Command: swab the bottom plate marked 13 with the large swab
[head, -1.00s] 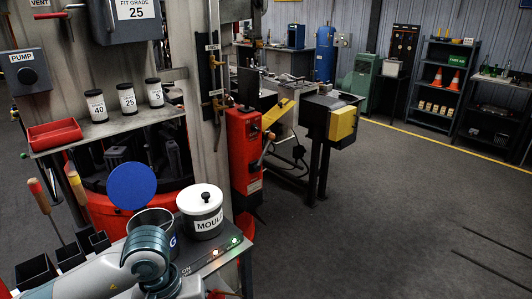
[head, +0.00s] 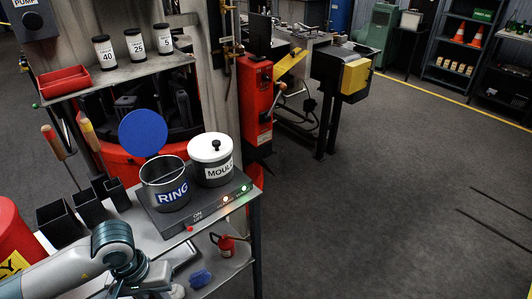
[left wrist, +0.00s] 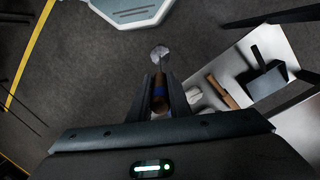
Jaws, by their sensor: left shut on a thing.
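My left gripper (left wrist: 160,100) is shut on a thin tool with a brown handle, seen in the left wrist view; it looks like the swab (left wrist: 159,82). Its pale round head (left wrist: 159,53) sticks out beyond the fingertips over dark floor, touching nothing that I can see. In the head view my left arm comes in at the lower left, and its fingers and the tool are not clearly visible. Two more wooden-handled tools (head: 53,142) stand upright at the left. I cannot see a plate marked 13. My right gripper is in neither view.
An open pot marked RING (head: 165,190) and a lidded white pot marked MOULD (head: 211,160) stand on a dark heated unit. A shelf with numbered jars (head: 135,45) and a red tray (head: 64,82) is above. Open floor lies to the right.

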